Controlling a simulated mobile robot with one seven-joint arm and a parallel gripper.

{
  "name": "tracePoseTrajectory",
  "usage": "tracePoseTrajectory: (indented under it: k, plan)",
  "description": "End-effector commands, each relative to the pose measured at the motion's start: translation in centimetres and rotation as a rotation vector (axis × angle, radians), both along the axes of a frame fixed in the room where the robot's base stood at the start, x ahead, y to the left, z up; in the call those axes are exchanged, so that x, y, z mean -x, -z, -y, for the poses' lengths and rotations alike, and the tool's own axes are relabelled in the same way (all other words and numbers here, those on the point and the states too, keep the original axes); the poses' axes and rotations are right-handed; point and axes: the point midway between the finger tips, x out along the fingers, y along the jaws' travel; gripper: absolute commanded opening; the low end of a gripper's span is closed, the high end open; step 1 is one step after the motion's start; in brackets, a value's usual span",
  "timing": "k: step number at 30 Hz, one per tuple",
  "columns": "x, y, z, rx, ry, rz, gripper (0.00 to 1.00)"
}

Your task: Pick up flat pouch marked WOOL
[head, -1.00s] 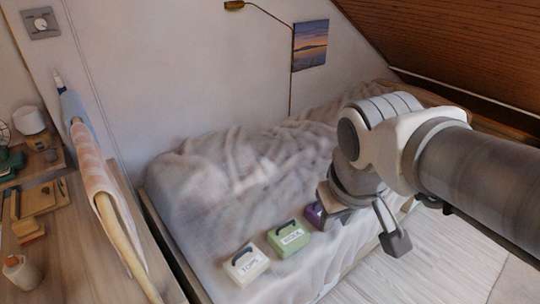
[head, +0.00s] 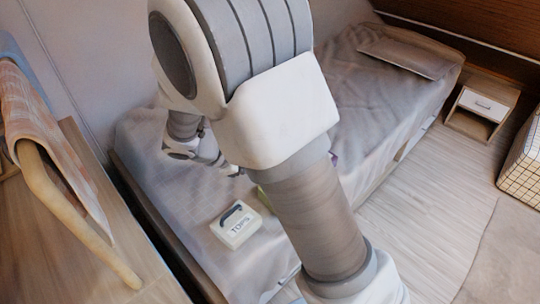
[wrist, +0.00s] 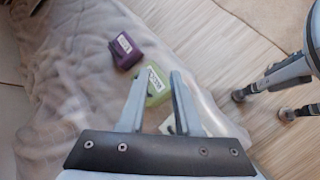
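Three flat pouches with dark handles lie on the blanket. The cream one (head: 236,226) is labelled TOPS; part of it shows between my fingers in the wrist view (wrist: 168,126). A green pouch (wrist: 158,90) lies beyond my fingertips; its label is too blurred to read for sure. In the head view my arm hides most of the green pouch (head: 264,199). A purple pouch (wrist: 126,50) lies farther off, its label also unreadable. My gripper (wrist: 157,76) is open, above the bed, with nothing between its fingers; it is partly hidden in the head view.
The bed (head: 390,110) has a rumpled blanket and a pillow (head: 405,52) at the far end. A nightstand (head: 480,110) and a checked basket (head: 525,165) stand at right. The floor between is clear.

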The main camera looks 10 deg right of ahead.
Motion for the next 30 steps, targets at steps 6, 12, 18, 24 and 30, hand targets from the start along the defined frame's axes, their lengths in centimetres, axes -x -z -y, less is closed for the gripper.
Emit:
tracePoseTrajectory:
  k: [6, 12, 18, 24, 30]
  plan:
    - [-2.4, 8.1, -3.7, 0.225, -0.242, -0.078, 0.32]
    - [-3.6, 13.3, -6.6, 0.390, -0.423, -0.118, 0.32]
    - [-4.1, 15.5, -7.9, 0.464, -0.506, -0.132, 0.32]
    - [-5.3, 16.7, -6.4, 0.476, -0.516, -0.134, 0.32]
    - [-7.6, 18.5, -3.0, 0.474, -0.515, -0.135, 0.32]
